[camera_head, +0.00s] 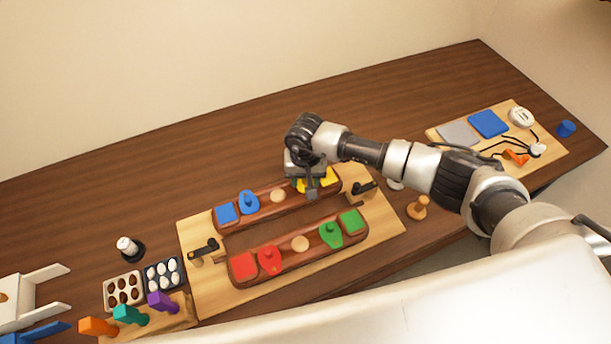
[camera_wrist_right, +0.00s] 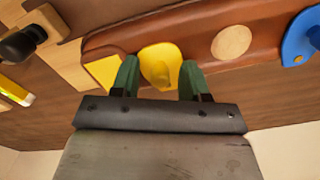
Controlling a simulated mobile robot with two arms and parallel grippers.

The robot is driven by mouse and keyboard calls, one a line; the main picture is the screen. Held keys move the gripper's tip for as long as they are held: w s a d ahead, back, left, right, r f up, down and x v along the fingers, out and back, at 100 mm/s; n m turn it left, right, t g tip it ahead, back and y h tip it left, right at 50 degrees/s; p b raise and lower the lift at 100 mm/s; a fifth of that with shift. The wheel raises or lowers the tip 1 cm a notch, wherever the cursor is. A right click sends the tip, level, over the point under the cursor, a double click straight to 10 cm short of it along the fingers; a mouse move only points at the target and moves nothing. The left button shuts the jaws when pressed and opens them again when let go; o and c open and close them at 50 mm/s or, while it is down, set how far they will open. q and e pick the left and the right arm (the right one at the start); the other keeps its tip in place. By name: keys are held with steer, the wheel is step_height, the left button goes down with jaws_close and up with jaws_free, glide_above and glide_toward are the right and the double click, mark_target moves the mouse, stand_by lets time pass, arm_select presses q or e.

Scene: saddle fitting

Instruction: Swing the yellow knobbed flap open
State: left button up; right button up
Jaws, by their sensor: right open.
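The yellow knobbed flap (camera_wrist_right: 160,66) lies on the far brown saddle bar (camera_head: 271,202), near its right end in the head view. In the head view the flap is mostly hidden by my right gripper (camera_head: 311,184). My right gripper also shows in the right wrist view (camera_wrist_right: 160,84). Its two green fingertips are open, one on each side of the flap and its knob. I cannot tell whether they touch it. A yellow square (camera_wrist_right: 104,71) sits beside the flap at the bar's end. My left gripper is not in view.
The blue flap (camera_head: 248,203) and blue square (camera_head: 225,214) share the far bar. The near bar (camera_head: 285,262) has a red flap (camera_head: 269,260) and a green flap (camera_head: 330,234). Black latch handles (camera_head: 205,249) stand on the wooden board (camera_head: 208,295). Bare table lies behind it.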

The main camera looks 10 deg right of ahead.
steer(key=shift+c, duration=0.4)
jaws_close()
